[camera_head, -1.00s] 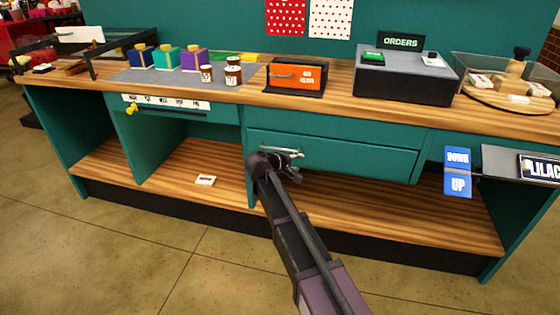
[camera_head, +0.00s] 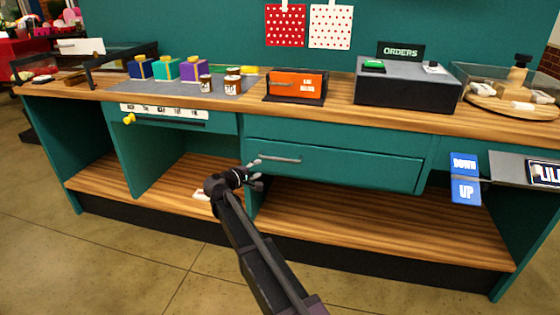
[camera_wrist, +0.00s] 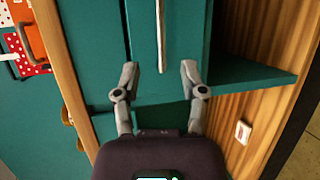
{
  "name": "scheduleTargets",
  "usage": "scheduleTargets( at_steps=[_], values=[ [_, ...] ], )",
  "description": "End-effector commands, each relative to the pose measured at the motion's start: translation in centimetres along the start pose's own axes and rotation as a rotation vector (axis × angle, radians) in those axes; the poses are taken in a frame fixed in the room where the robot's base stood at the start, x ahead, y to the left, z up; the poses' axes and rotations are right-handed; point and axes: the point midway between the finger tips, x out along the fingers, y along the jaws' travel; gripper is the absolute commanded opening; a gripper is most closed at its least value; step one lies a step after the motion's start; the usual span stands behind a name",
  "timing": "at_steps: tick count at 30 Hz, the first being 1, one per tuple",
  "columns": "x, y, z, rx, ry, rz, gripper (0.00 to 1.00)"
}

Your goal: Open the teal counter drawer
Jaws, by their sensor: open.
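The teal counter drawer (camera_head: 345,168) is a wide front under the countertop, with a slim metal bar handle (camera_head: 280,158) on its left part. In the wrist view the drawer front (camera_wrist: 188,35) fills the upper middle, and the handle (camera_wrist: 162,35) runs down the picture. My gripper (camera_head: 258,174) is just left of and below the handle's left end, open and empty. In the wrist view my gripper (camera_wrist: 159,69) has its fingertips spread either side of the handle's near end. Depth to the handle is unclear, and no grip shows.
The wooden countertop (camera_head: 340,100) carries an orange box (camera_head: 296,85) and a dark orders box (camera_head: 408,92). A blue up/down sign (camera_head: 464,178) hangs right of the drawer. A wooden lower shelf (camera_head: 380,225) lies below. A teal partition (camera_wrist: 245,75) stands beneath the drawer's left end.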

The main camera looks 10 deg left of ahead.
Motion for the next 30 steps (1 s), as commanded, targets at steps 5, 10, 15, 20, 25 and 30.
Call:
scheduleTargets(
  at_steps=[5, 10, 15, 20, 25, 30],
  values=[
    [0.9, -0.1, -0.1, 0.000, 0.000, 0.000, 0.54],
    [2.7, -0.1, -0.1, 0.000, -0.002, -0.001, 0.54],
    [5.1, -0.1, -0.1, 0.001, -0.002, -0.001, 0.54],
    [7.6, -0.1, -0.1, 0.001, -0.001, 0.000, 0.54],
    [10.2, -0.1, -0.1, 0.001, -0.001, 0.000, 0.54],
    [12.2, -0.1, -0.1, 0.000, -0.002, -0.001, 0.54]
  ],
)
